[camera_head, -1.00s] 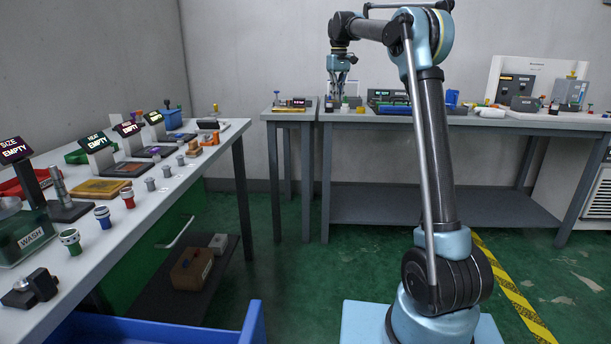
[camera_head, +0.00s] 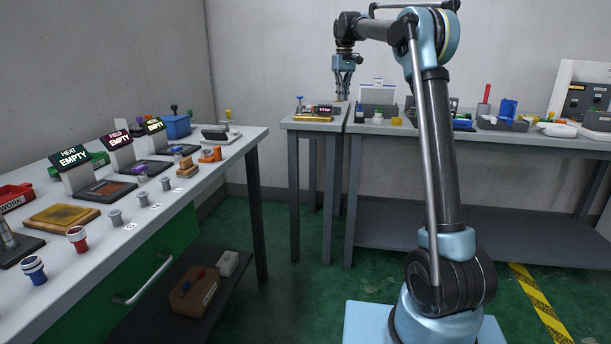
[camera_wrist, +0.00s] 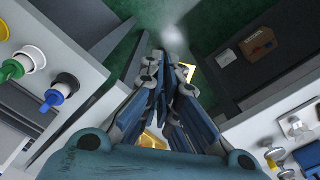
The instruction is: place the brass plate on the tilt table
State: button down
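My gripper (camera_head: 343,96) hangs fingers-down beside the small table at the back, in the head view. In the wrist view its fingers (camera_wrist: 163,78) are close together. Gold-coloured bits show beside the fingertips (camera_wrist: 187,71) and between the finger links (camera_wrist: 152,140); the fingers hide the rest, so I cannot tell whether a plate is held. A flat gold-coloured plate (camera_head: 313,119) lies on the small table, near a blue-knobbed device with a small display (camera_head: 324,109). I cannot tell for sure which thing is the tilt table.
The left bench (camera_head: 205,165) carries stations with HEAT (camera_head: 72,158) and other EMPTY displays, several knobs and a yellow-brown plate (camera_head: 62,215). A long back bench (camera_head: 480,137) stands right of the small table (camera_head: 300,125). Green floor (camera_head: 290,250) between them is clear.

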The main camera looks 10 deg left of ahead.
aim_at(132, 127)
jog(key=u, duration=0.3)
jog(key=i, duration=0.9)
jog(key=u, duration=1)
jog(key=i, duration=1.1)
jog(key=u, duration=0.5)
